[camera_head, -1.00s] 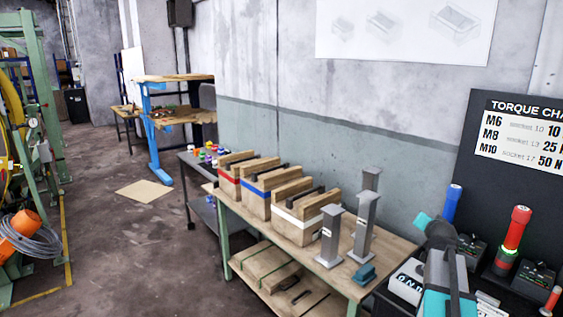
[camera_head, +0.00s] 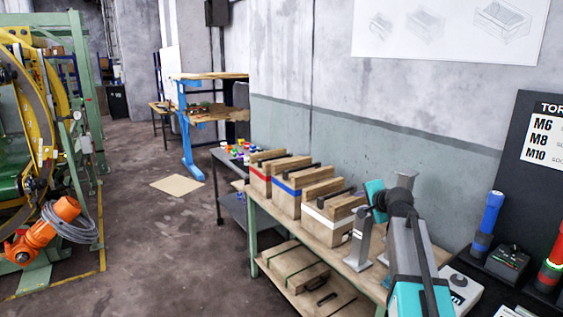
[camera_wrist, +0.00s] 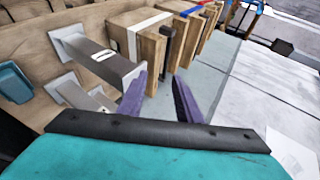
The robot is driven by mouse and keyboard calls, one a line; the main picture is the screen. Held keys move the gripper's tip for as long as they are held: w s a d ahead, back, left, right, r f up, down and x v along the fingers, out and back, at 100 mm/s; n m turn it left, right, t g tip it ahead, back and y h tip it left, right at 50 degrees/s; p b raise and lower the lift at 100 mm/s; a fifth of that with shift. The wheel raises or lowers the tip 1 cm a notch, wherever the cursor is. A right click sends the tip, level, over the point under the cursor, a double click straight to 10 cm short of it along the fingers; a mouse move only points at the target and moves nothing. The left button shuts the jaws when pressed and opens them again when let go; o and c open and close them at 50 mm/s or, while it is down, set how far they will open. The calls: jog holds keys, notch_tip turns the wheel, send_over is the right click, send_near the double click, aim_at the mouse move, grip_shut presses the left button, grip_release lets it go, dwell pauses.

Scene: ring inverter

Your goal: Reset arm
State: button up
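My arm (camera_head: 408,250), grey and teal, rises from the lower right of the head view and stands in front of the right end of the wooden table (camera_head: 262,205). Beyond and left of the fingers are grey metal posts (camera_wrist: 100,58) on square bases; the nearer post's end appears close to the left finger. I cannot tell whether they touch.
Wooden boxes with white (camera_head: 325,222), blue (camera_head: 287,192) and red (camera_head: 261,178) bands stand on the table. Torque tools (camera_head: 488,222) stand on the right before a dark board. An orange robot arm (camera_head: 45,230) is at the left.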

jog(key=s+a+f+n+g, duration=0.25)
jog(key=s+f, duration=0.45)
jog(key=f, duration=0.6)
jog(key=s+a+f+n+g+p, duration=0.15)
jog(key=s+a+f+g, duration=0.35)
jog(key=f, duration=0.9)
jog(key=s+a+f+n+g, duration=0.1)
jog(key=s+a+f+n, duration=0.15)
jog(key=s+f, duration=0.8)
jog(key=s+a+f+n+g, duration=0.2)
jog(key=s+f+n+g, duration=0.2)
jog(key=s+f, duration=1.15)
jog(key=s+f+n+g+h, duration=0.1)
jog(key=s+f+n+g, duration=0.1)
jog(key=s, duration=0.9)
jog(key=s+f+n+g, duration=0.2)
jog(key=s+f+g, duration=0.1)
jog(key=s, duration=0.7)
jog(key=shift+s+d+f+h+p, duration=0.25)
jog(key=shift+s+f+h+p, duration=0.15)
jog(key=shift+f, duration=0.35)
